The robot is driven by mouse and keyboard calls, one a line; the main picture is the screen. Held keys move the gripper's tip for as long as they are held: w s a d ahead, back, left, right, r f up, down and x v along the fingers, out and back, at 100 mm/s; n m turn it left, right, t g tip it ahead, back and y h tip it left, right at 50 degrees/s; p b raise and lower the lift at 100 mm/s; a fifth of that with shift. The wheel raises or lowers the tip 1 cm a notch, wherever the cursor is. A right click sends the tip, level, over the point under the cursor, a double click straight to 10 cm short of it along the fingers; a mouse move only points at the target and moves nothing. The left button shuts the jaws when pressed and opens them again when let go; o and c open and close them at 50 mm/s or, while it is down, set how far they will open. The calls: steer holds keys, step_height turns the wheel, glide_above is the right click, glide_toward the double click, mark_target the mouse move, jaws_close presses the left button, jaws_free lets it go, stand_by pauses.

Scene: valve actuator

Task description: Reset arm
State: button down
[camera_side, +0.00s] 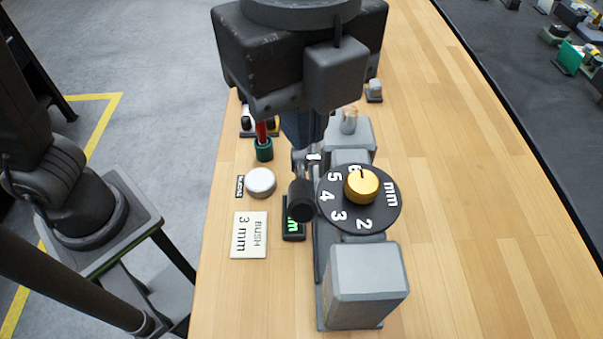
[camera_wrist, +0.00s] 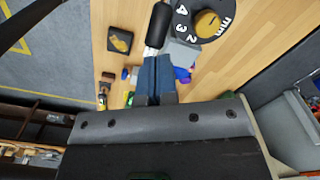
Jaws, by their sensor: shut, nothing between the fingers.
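My gripper (camera_side: 306,140) points down over the bench beside the valve actuator, behind the dial in the side view. Its blue-grey fingers are together and empty; they also show in the wrist view (camera_wrist: 157,62). The actuator has a black dial (camera_side: 331,213) marked in mm, with a gold knob (camera_side: 361,186) at its centre. The dial and knob also show in the wrist view (camera_wrist: 208,22). A black handle (camera_side: 300,200) stands left of the dial. In the wrist view the handle (camera_wrist: 158,24) lies just beyond the fingertips; I cannot tell whether they touch.
A card reading "BUSH 3 mm" (camera_side: 249,235), a round pale button (camera_side: 260,182) and a small green-lettered display (camera_side: 293,231) lie left of the actuator. A grey block (camera_side: 368,285) stands in front. A red-and-green item (camera_side: 263,146) is near the gripper. The bench's right side is clear.

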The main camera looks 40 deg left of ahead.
steer(key=w+a+f+n+t+h, duration=0.1)
steer(key=w+a+f+n+t, duration=0.15)
steer(key=a+n, duration=1.05)
steer(key=s+a+f+n+t, duration=0.1)
steer(key=a+f+n, duration=0.2)
steer(key=a, duration=0.4)
steer(key=s+a+f+n+t+y, duration=0.1)
steer(key=s+a+f+n+t, duration=0.1)
steer(key=a+n, duration=0.3)
steer(key=shift+a+f, duration=0.6)
steer(key=shift+a, duration=0.65)
